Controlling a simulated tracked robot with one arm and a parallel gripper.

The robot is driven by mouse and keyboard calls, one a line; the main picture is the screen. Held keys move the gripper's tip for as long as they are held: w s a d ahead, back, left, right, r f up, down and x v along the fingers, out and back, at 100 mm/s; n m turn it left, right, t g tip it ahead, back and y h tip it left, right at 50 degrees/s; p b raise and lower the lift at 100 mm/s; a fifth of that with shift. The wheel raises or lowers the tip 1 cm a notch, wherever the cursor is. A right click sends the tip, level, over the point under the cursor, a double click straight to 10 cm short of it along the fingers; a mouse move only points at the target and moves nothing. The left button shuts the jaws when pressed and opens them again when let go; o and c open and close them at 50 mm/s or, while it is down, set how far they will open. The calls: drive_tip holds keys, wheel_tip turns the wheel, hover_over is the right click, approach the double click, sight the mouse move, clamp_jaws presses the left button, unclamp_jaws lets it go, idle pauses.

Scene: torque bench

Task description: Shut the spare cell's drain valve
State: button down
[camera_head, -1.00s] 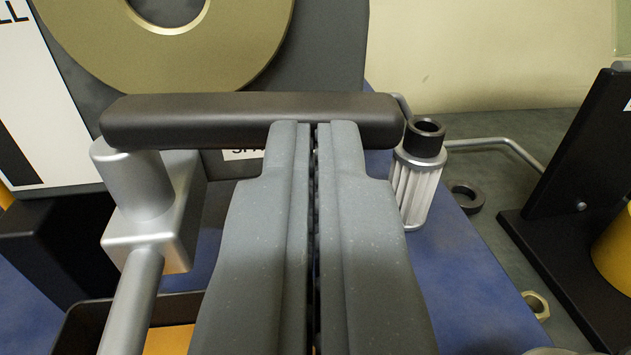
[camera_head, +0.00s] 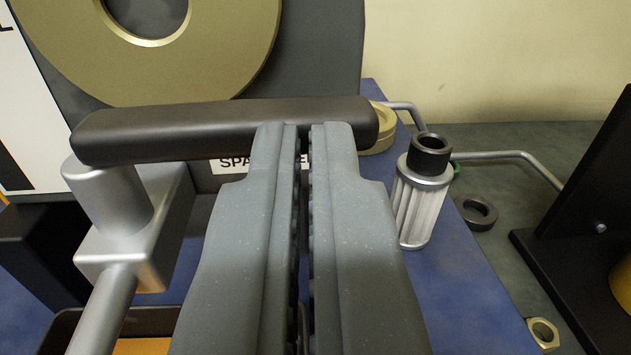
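The valve has a dark bar handle (camera_head: 180,132) on a silver post (camera_head: 112,200) and silver body (camera_head: 150,235) at left. The handle lies nearly level across the picture, in front of a dark panel. A white label (camera_head: 232,163) below it is partly hidden; "SPA" and a final "E" show. My gripper (camera_head: 303,128) has its fingers almost together, with a narrow gap and nothing seen between them. Its tips overlap the handle near its right end and hide part of it. I cannot tell whether they touch it.
A ribbed filter cartridge (camera_head: 418,205) with a black cap stands right of the handle. A dark ring (camera_head: 478,213) and brass nut (camera_head: 543,333) lie farther right. A black stand (camera_head: 575,235) is at the right edge. A large brass disc (camera_head: 235,50) is behind.

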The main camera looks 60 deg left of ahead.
drive_tip(key=w+d+v, duration=0.1)
drive_tip(key=v, duration=1.3)
drive_tip(key=w+d+r+m+t+h, duration=0.1)
drive_tip(key=w+r+t+h, duration=0.25)
drive_tip(key=r, duration=0.75)
drive_tip(key=w+d+r+m+t+h, duration=0.15)
drive_tip(key=r+t+h, duration=0.25)
drive_tip(key=r, duration=0.7)
drive_tip(key=s+d+r+m+t+h, duration=0.1)
drive_tip(key=s+r+m+h, duration=0.15)
drive_tip(key=r, duration=0.65)
drive_tip(key=s+d+r+m+t+h, duration=0.2)
drive_tip(key=s+r+h, duration=0.15)
drive_tip(key=r, duration=0.55)
drive_tip(key=s+r+m+g+h, duration=0.1)
drive_tip(key=s+r+m+h, duration=0.35)
drive_tip(key=s+r, duration=0.55)
drive_tip(key=s+a+g+y, duration=0.1)
drive_tip(key=s+a, duration=0.2)
drive_tip(key=s, duration=0.3)
drive_tip(key=s+a+f+g+y, duration=0.1)
drive_tip(key=s+a, duration=0.1)
drive_tip(key=s, duration=0.5)
drive_tip(key=s+a+f+g+b, duration=0.1)
drive_tip(key=s+a, duration=0.2)
drive_tip(key=s, duration=0.4)
drive_tip(key=shift+a+f+g+y, duration=0.25)
drive_tip(key=shift+a+g+y, duration=0.1)
drive_tip(key=shift+y, duration=0.05)
